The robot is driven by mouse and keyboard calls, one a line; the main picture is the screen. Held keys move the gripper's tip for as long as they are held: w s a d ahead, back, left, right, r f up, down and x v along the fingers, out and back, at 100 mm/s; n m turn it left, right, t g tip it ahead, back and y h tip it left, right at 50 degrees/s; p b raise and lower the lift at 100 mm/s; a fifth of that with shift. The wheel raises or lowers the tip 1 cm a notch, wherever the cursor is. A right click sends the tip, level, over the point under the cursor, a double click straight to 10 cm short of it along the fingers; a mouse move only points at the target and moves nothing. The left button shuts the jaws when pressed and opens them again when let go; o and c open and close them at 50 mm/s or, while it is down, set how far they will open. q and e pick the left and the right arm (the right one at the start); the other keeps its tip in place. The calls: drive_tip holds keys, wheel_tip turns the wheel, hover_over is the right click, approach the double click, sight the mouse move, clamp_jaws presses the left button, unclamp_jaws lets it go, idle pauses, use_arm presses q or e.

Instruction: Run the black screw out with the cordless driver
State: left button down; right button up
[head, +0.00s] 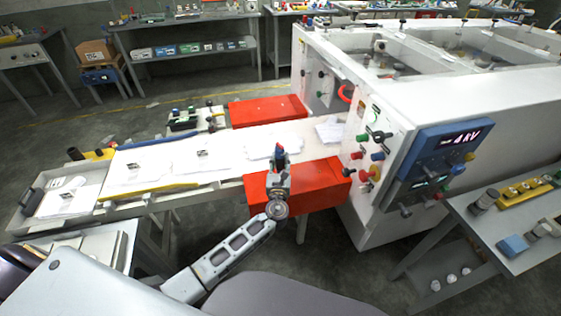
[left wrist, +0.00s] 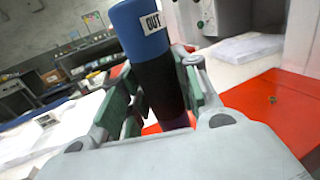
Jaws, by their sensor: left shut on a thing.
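My left gripper (head: 281,172) is over the front red cover (head: 322,194) beside the machine. In the left wrist view the gripper (left wrist: 160,100) is shut on the cordless driver (left wrist: 143,32), which has a blue top marked OUT and a black body. The driver stands roughly upright between the green finger pads; its lower end is hidden by the gripper. A small dark brownish spot (left wrist: 272,99) shows on the red cover to the right of the gripper; I cannot tell whether it is the black screw. My right gripper is not in view.
A white conveyor bed (head: 220,150) with white film sheets runs behind the gripper. A second red cover (head: 267,110) lies on its far side. The white machine (head: 385,210) with knobs and a blue panel (head: 445,160) stands right. A side table (head: 500,215) holds small parts.

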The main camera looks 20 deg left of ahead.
sight(278, 152)
use_arm(q)
drive_tip(key=shift+a+r+p, duration=0.45)
drive_tip(key=shift+r, duration=0.15)
drive_tip(key=shift+s+a+r+p, duration=0.1)
drive_tip(key=shift+s+r+p, duration=0.05)
drive_tip(key=shift+r+p, duration=0.2)
drive_tip(key=shift+d+r+p, duration=0.2)
drive_tip(key=shift+r+p, duration=0.15)
drive_tip(key=shift+r, duration=0.15)
drive_tip(key=shift+r+p, duration=0.45)
drive_tip(key=shift+r, duration=0.05)
drive_tip(key=shift+r+p, duration=0.3)
drive_tip(key=shift+d+r+p, duration=0.1)
drive_tip(key=shift+r+p, duration=0.3)
drive_tip(key=shift+r, duration=0.05)
drive_tip(key=shift+r+p, duration=0.4)
drive_tip(key=shift+r, duration=0.1)
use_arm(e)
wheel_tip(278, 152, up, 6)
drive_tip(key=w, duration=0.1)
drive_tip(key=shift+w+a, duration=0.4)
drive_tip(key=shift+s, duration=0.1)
